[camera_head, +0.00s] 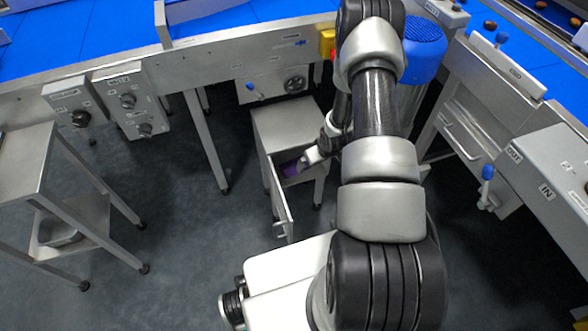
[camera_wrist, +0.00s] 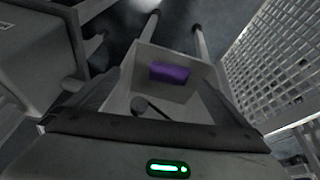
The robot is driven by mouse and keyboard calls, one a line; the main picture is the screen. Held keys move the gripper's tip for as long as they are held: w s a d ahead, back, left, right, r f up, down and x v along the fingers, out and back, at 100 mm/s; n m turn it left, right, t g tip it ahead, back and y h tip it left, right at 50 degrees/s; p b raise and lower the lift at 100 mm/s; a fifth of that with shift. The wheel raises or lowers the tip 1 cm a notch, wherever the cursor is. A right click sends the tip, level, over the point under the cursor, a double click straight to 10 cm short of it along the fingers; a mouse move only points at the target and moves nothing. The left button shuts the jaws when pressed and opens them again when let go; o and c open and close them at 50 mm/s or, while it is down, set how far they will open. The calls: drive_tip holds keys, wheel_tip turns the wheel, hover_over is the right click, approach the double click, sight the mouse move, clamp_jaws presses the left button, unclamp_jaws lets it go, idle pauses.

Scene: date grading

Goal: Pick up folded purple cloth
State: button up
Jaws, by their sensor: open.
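The folded purple cloth (camera_head: 291,168) lies inside the small grey metal cabinet (camera_head: 288,122), whose front is open. In the wrist view the cloth (camera_wrist: 170,72) is a flat purple block toward the back of a light grey compartment (camera_wrist: 203,78). My gripper (camera_head: 309,159) is at the cabinet's opening, just right of the cloth in the head view. It is open and holds nothing. My arm and gripper hide part of the cabinet's right side. The wrist view shows the cloth ahead of the gripper, with a gap between them.
The cabinet's open door panel (camera_head: 281,198), with a handle, stands out toward me left of my gripper. Blue conveyors (camera_head: 240,40) run behind. A metal side table (camera_head: 22,158) stands at the left and a grey control box (camera_head: 555,180) at the right. The floor at left centre is clear.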

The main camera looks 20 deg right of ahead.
drive_tip(key=s+a+f+b, duration=0.15)
drive_tip(key=s+f, duration=0.25)
drive_tip(key=f, duration=0.8)
drive_tip(key=b, duration=0.3)
approach(295, 166)
drive_tip(key=shift+y, duration=0.4)
drive_tip(key=f, duration=0.3)
drive_tip(key=d+f, duration=0.1)
drive_tip(key=f, duration=0.1)
drive_tip(key=shift+s+d+f, duration=0.15)
drive_tip(key=shift+s+f, duration=0.05)
drive_tip(key=shift+s, duration=0.15)
drive_tip(key=shift+b+x, duration=0.5)
drive_tip(key=shift+x, duration=0.9)
drive_tip(key=shift+w, duration=0.1)
drive_tip(key=c, duration=0.7)
